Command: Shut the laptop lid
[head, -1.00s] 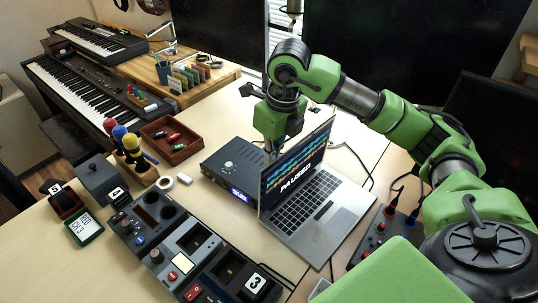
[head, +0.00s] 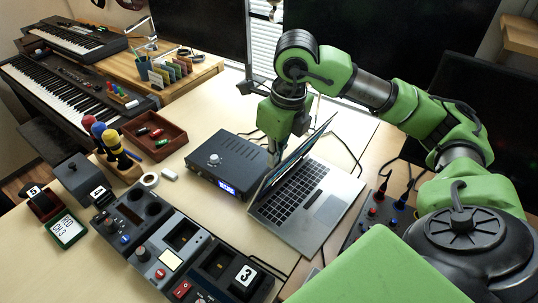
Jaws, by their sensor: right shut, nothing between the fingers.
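The laptop (head: 306,199) stands open on the desk, its keyboard facing up and to the right. Its lid (head: 297,158) is raised and tilted over the keyboard, so the screen shows only as a narrow slanted strip. My right gripper (head: 273,158) is shut and empty. It points down behind the lid, on the side away from the keyboard, close to the lid's back. Whether the fingertips touch the lid I cannot tell. My left gripper is not in view.
A black audio box (head: 228,163) with a lit display stands just left of the laptop. A control console (head: 170,250) lies in front. A brown tray (head: 155,136) and microphones (head: 110,140) stand farther left.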

